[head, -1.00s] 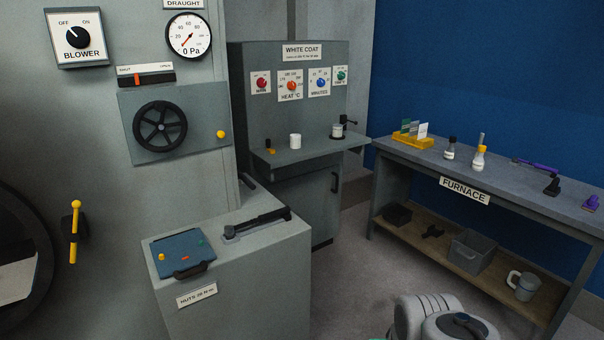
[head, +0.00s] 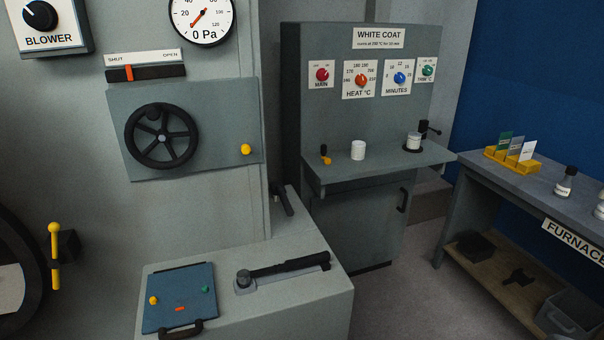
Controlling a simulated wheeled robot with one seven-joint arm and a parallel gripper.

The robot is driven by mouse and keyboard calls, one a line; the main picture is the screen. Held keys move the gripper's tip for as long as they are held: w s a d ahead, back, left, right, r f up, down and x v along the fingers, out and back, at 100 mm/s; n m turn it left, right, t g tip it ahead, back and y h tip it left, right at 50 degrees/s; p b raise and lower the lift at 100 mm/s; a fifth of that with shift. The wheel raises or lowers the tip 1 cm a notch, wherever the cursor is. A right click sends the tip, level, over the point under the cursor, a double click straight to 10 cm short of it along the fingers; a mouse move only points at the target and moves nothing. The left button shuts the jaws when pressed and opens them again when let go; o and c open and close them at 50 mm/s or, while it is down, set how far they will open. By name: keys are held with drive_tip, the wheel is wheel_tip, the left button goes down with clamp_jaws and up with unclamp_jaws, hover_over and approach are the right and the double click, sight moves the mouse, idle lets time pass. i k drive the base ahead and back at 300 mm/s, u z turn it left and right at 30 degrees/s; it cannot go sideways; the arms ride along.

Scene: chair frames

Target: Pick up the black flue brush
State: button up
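I cannot make out a black flue brush for certain in the head view. A dark upright handle (head: 283,198) shows at the back of the low cabinet, partly hidden. My gripper is not in view.
A blue panel (head: 182,292) lies on the low cabinet, left of the tool. A grey machine (head: 352,110) with knobs and a ledge holding a white pot (head: 358,150) stands behind. The bench (head: 510,190) is at right. Floor between them is clear.

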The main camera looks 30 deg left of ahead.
sight(278, 191)
drive_tip(key=i, duration=2.8)
drive_tip(key=u, duration=2.6)
drive_tip(key=i, duration=0.5)
drive_tip(key=u, duration=2.4)
